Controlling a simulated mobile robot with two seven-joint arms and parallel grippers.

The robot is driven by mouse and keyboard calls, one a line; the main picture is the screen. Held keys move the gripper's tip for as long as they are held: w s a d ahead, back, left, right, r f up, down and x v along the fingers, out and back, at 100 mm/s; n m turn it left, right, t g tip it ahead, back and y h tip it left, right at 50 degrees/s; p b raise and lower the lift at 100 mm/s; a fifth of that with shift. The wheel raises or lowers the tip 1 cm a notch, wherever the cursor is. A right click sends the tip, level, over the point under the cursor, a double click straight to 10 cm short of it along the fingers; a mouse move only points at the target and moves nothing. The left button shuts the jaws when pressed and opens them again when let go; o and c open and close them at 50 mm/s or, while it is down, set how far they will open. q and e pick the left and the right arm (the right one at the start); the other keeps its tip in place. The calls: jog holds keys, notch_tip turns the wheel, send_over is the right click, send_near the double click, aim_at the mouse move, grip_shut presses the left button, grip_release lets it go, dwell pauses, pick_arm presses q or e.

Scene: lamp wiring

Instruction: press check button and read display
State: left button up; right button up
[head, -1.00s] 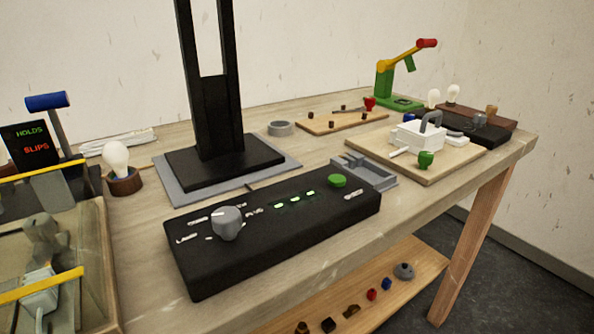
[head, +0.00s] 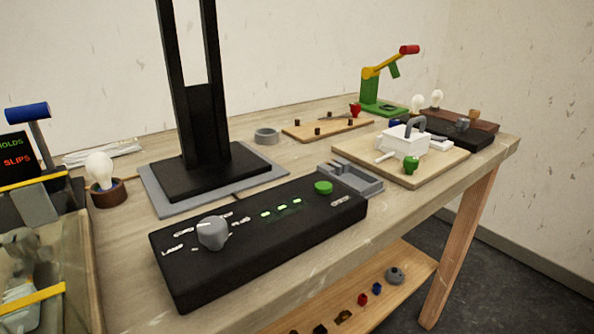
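A black control box (head: 270,262) lies on the workbench near its front edge. A round green button (head: 323,188) sits at its right end, with small white lettering beside it that is too small to read. A small display (head: 281,209) in the middle of the box shows several short green lit marks. A grey knob (head: 212,233) is at the left end of the box, with white labels around it. Nothing touches the button or the knob. Neither of my grippers can be made out in the view.
A black two-post stand (head: 207,165) rises behind the box. A sign (head: 16,150) reading HOLDS and SLIPS stands at the left edge above a clear-sided case. A bulb (head: 100,170), a grey tray (head: 352,181) and a board with a white block (head: 404,137) surround the box.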

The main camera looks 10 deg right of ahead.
grip_shut()
dwell(1.2)
